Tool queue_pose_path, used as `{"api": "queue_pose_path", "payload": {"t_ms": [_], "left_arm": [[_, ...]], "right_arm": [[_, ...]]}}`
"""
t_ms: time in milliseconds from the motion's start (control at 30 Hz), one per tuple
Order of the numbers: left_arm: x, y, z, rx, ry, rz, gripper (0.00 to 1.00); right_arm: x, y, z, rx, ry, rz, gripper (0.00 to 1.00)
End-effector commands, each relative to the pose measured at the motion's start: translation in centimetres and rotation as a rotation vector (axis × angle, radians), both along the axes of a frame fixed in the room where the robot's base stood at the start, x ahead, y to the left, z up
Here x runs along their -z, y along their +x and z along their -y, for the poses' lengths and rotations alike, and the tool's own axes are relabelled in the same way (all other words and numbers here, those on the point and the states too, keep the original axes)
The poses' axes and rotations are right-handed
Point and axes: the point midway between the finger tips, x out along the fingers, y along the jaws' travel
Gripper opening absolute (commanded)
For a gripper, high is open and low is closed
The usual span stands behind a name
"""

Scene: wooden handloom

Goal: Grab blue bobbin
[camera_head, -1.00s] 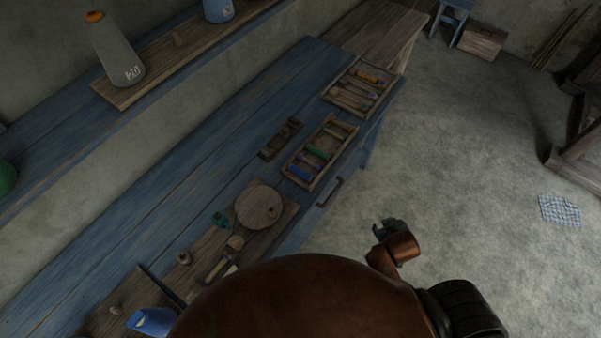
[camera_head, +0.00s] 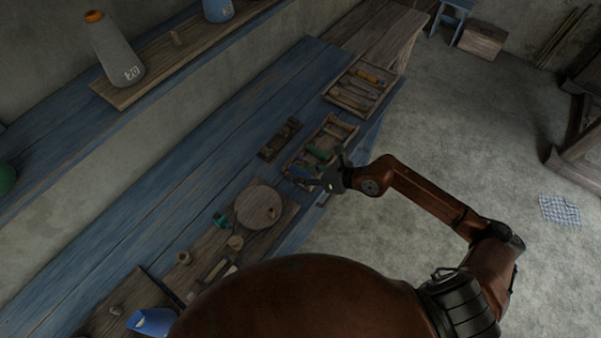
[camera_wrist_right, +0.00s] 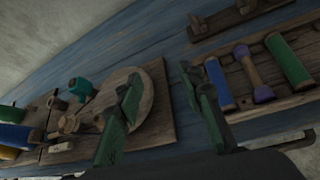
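The blue bobbin (camera_wrist_right: 219,84) lies in a wooden tray (camera_wrist_right: 276,100), at its left end in the right wrist view. In the head view the blue bobbin (camera_head: 299,171) lies at the near end of the tray, close to my right gripper. My right gripper (camera_wrist_right: 160,82) is open and empty. Its right finger is just left of the bobbin in the wrist view; I cannot tell if they touch. In the head view my right gripper (camera_head: 322,180) is over the tray's near edge and hides part of it. My left gripper is not in view.
A purple-ended wooden bobbin (camera_wrist_right: 254,75) and a green bobbin (camera_wrist_right: 289,60) share the tray. A round wooden disc (camera_head: 259,207) on a board lies nearby. A second tray (camera_head: 352,99) sits farther along the blue bench (camera_head: 255,110). Open floor is on the right.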

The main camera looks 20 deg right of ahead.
Motion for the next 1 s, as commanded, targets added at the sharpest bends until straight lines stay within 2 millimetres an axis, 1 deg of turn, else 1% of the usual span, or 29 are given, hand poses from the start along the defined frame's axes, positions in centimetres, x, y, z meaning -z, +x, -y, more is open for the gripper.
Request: {"api": "queue_pose_path", "payload": {"t_ms": [33,100,200,267,567,800,1000], "left_arm": [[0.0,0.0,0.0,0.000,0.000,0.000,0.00],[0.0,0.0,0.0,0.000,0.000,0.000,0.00],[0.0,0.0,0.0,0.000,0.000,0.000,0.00],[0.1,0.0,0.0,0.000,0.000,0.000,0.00],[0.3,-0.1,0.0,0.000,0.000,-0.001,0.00],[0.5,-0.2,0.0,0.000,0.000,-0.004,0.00],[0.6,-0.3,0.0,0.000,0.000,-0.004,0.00]], "right_arm": [[1.5,0.6,1.9,-0.008,-0.110,-0.002,0.35],[3.2,1.1,4.2,-0.010,-0.228,-0.010,0.35],[4.5,1.6,6.1,-0.008,-0.321,-0.020,0.35],[5.1,1.9,6.5,-0.006,-0.345,-0.023,0.35],[7.4,3.6,5.1,-0.006,-0.347,-0.025,0.35],[9.8,5.4,3.5,-0.007,-0.345,-0.024,0.35],[10.3,5.9,3.2,-0.007,-0.346,-0.023,0.35]]}}
